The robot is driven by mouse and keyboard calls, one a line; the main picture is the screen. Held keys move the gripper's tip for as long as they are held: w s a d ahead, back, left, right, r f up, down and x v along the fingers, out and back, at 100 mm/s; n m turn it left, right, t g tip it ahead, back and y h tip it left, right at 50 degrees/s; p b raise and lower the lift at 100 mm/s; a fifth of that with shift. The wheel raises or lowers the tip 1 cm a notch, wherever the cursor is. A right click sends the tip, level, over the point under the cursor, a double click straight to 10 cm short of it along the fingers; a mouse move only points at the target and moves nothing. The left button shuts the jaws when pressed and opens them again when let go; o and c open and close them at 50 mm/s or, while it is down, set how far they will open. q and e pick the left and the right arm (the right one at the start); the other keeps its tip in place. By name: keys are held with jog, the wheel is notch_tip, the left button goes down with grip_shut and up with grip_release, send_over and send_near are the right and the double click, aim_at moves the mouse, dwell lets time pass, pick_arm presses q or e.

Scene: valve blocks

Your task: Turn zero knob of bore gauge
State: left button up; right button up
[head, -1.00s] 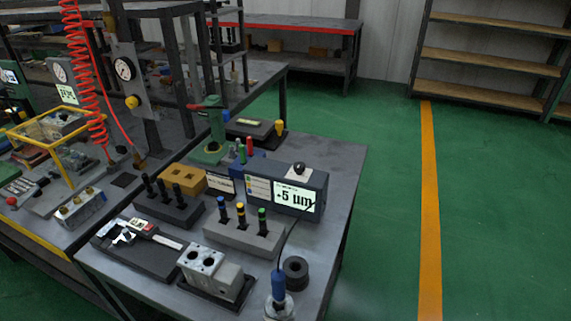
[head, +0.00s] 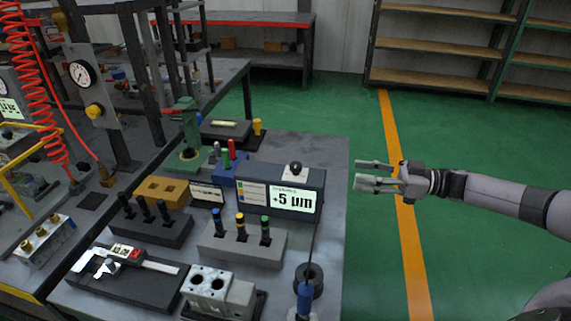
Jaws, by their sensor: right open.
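The bore gauge display box (head: 257,187) is a dark grey unit on the right part of the bench, with a lit screen (head: 292,199) reading +5 µm. A small black knob (head: 295,168) sits on a pale base on top of the box. A blue-handled gauge probe (head: 304,300) stands at the front edge, joined to the box by a dark cable. My right gripper (head: 358,174) is open and empty, to the right of the box and beyond the bench's right edge, with its fingers pointing left. My left gripper is out of view.
A grey block with coloured-top plugs (head: 241,241), a metal valve block (head: 208,288), a black ring (head: 308,280) and a caliper tray (head: 126,286) crowd the bench front. A green press (head: 188,135) stands behind. The floor right of the bench is clear.

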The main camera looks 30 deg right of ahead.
aim_at(296, 164)
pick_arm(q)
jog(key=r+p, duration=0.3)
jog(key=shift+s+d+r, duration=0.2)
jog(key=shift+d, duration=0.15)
pick_arm(e)
jog(key=x, duration=1.7)
grip_shut()
